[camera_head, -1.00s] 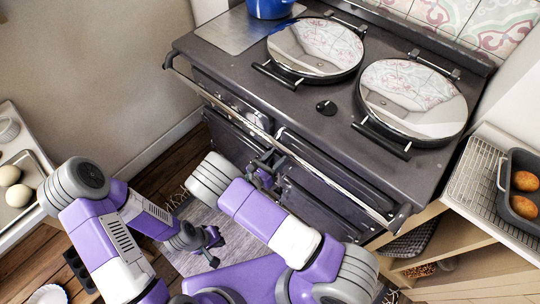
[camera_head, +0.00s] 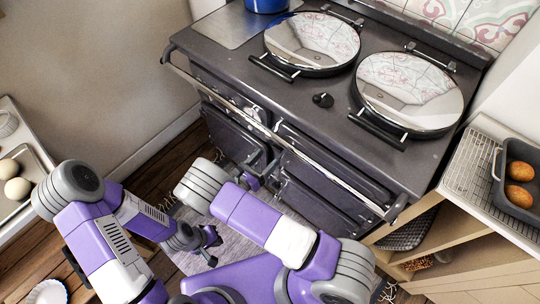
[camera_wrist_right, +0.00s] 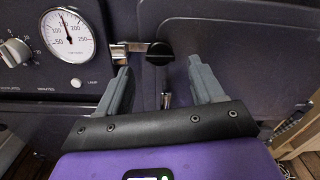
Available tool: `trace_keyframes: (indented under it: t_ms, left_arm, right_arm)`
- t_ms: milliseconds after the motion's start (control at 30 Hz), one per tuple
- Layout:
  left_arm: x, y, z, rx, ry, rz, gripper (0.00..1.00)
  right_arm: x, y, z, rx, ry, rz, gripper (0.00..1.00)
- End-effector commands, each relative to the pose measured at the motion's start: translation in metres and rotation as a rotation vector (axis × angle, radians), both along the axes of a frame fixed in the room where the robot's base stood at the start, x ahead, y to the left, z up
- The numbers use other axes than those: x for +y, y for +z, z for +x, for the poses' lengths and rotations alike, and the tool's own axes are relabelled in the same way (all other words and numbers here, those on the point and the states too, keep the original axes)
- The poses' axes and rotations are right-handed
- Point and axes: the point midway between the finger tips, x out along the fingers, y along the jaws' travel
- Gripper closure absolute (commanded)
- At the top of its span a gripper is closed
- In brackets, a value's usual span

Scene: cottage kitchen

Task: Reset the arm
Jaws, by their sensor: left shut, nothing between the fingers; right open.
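My left gripper (camera_head: 211,245) hangs low over the grey rug, shut and empty, at the end of the purple and grey left arm (camera_head: 105,235). My right arm (camera_head: 250,220) reaches toward the front of the dark range cooker (camera_head: 240,85). Its gripper is partly hidden behind its own links in the head view. In the right wrist view, my right gripper (camera_wrist_right: 163,78) is open, its two grey fingers apart in front of the cooker. A black knob-like latch (camera_wrist_right: 160,52) shows just beyond and between the fingers. I cannot tell whether anything touches.
A round temperature gauge (camera_wrist_right: 68,36) is left of the fingers. Two round lids (camera_head: 312,43) are shut on the cooker top. A roasting tin (camera_head: 520,180) with brown food stands on a rack at right. A counter with pale round items (camera_head: 17,189) is at left.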

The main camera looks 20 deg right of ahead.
Motion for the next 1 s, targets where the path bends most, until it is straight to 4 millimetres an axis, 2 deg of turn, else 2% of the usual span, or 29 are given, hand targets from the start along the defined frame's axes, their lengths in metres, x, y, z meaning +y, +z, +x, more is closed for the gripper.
trace_keyframes:
  t_ms: [200, 767, 867, 967, 1000]
  left_arm:
    - [0.000, -0.002, 0.000, 0.000, 0.000, 0.000, 1.00]
    - [0.000, -0.002, 0.000, 0.000, 0.000, 0.000, 1.00]
    - [0.000, -0.001, 0.000, 0.000, 0.000, 0.000, 1.00]
    - [0.000, 0.001, 0.000, 0.000, 0.000, 0.000, 1.00]
    - [0.000, 0.003, 0.000, 0.000, 0.000, 0.000, 1.00]
  right_arm:
    - [0.012, 0.000, -0.006, -0.001, -0.014, -0.001, 0.33]
    - [0.013, 0.000, -0.007, 0.000, -0.016, 0.000, 0.33]
    - [0.005, -0.006, -0.012, 0.020, -0.049, 0.033, 0.33]
    - [-0.018, -0.028, -0.034, 0.081, -0.167, 0.140, 0.33]
    - [-0.030, -0.041, -0.049, 0.114, -0.242, 0.211, 0.33]
